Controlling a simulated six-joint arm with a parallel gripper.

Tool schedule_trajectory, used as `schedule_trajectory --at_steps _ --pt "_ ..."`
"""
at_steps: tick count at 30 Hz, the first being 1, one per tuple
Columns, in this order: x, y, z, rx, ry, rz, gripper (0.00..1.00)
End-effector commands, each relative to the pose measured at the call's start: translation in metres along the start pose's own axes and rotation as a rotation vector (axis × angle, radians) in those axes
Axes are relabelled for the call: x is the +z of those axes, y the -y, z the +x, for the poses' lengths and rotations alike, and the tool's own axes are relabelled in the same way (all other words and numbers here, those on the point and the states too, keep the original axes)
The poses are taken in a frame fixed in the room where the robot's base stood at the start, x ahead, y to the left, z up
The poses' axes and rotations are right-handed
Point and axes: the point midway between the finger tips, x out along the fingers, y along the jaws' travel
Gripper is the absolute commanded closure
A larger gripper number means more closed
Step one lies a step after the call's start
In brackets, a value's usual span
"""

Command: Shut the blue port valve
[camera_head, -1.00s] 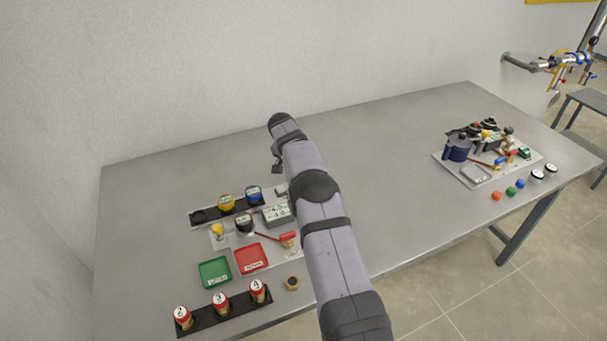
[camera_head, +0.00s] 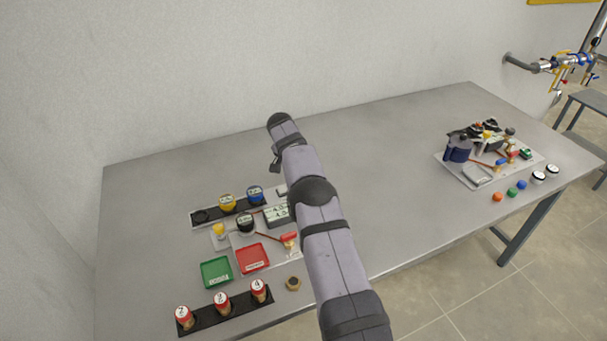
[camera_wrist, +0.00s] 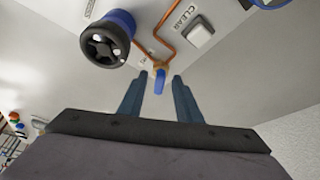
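The blue port valve has a small blue lever handle (camera_wrist: 160,82) on a brass-coloured body (camera_wrist: 161,67) at the end of a copper pipe in the wrist view. My gripper (camera_wrist: 159,80) is open, with one blue-grey finger on each side of this handle. The handle shows between the fingertips, with a gap on both sides; depth and any contact are hard to judge. In the head view, my own arm covers the gripper and the valve handle.
A blue cylinder with a black spoked face (camera_wrist: 106,40) is close at the upper left in the wrist view. A grey button (camera_wrist: 201,31) marked CLEAR is close too. The head view shows green (camera_head: 217,272) and red (camera_head: 252,258) trays and open table between two kits.

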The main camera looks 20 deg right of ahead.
Motion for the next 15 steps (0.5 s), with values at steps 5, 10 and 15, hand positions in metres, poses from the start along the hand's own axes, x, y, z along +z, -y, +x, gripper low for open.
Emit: schedule_trajectory --at_steps 5,10,15 --pt "0.000 0.000 -0.001 -0.001 -0.001 0.000 0.69" --pt "-0.001 0.001 -0.009 -0.003 -0.003 0.000 0.69" --pt "0.001 0.001 -0.026 -0.002 -0.002 0.000 0.69"
